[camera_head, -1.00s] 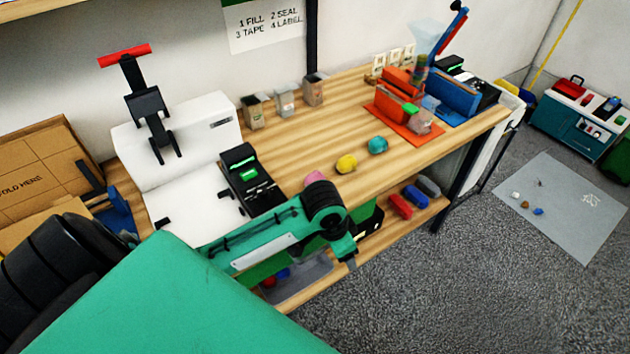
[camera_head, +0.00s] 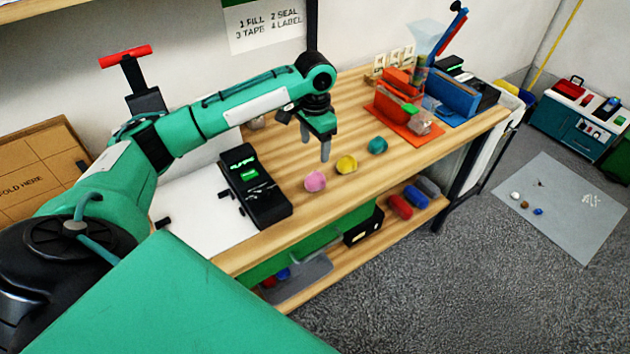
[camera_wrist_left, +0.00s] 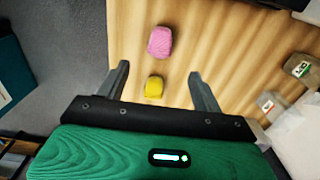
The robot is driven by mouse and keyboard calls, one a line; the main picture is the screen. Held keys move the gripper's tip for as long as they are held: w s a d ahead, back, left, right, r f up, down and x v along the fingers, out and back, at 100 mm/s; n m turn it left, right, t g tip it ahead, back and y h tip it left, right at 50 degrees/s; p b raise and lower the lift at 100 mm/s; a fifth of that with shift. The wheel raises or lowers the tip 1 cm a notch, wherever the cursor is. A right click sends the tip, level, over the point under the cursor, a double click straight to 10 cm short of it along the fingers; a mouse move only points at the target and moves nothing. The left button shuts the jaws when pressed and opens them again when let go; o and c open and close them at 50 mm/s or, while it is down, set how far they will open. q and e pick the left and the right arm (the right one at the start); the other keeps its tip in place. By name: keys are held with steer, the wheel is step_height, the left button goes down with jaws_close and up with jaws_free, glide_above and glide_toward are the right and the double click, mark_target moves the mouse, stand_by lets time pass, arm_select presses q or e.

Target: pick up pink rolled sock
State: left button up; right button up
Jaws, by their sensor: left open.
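The pink rolled sock (camera_head: 315,181) lies on the wooden table, to the right of a black device. In the left wrist view the pink rolled sock (camera_wrist_left: 160,41) lies beyond the fingertips, above the yellow rolled sock (camera_wrist_left: 154,87). My left gripper (camera_head: 316,154) is open and empty, pointing down above the table, behind and above the pink sock. In the left wrist view its two fingers (camera_wrist_left: 158,80) stand apart, with the yellow sock showing between them. The yellow rolled sock (camera_head: 346,164) and a teal one (camera_head: 377,145) lie to the right of the pink one. My right gripper is not in view.
A black device with a green screen (camera_head: 255,186) stands left of the pink sock. An orange bin (camera_head: 398,95) and a blue bin (camera_head: 452,92) stand at the table's right end. The wood around the socks is clear.

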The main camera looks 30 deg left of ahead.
arm_select(q)
glide_above(315, 177)
step_height(315, 177, down, 7)
steer(key=shift+p, duration=0.45)
step_height(315, 177, down, 5)
steer(key=shift+r+p, duration=0.1)
steer(key=shift+p, duration=0.7)
steer(key=shift+f, duration=0.4)
steer(key=shift+c, duration=0.5)
steer(key=c, duration=1)
